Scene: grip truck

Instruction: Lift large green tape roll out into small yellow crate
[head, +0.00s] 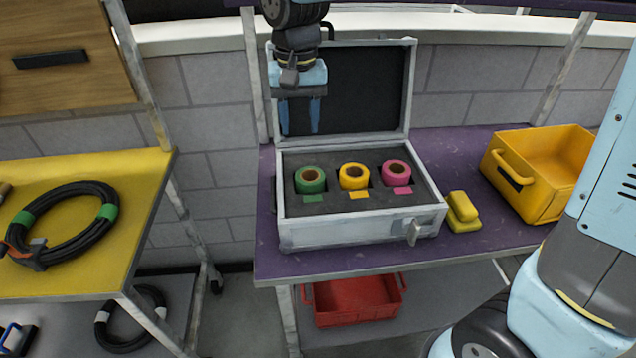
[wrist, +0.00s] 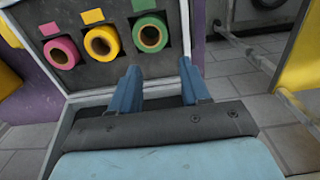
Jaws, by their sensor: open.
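The green tape roll (head: 310,180) sits in the left slot of the foam in an open grey case (head: 330,238). It also shows in the wrist view (wrist: 150,35), beyond my fingertips. My gripper (head: 300,130) is open and empty, pointing down above the case in front of its raised lid. In the wrist view the two blue fingers (wrist: 160,88) are apart with nothing between them. The small yellow crate (head: 540,178) stands on the purple shelf to the right of the case, and its visible inside looks empty.
A yellow roll (head: 353,177) and a pink roll (head: 396,174) sit beside the green one. A yellow block-like object (head: 462,212) lies between case and crate. A red crate (head: 355,300) is on the lower shelf. A cable coil (head: 65,222) lies on the yellow table.

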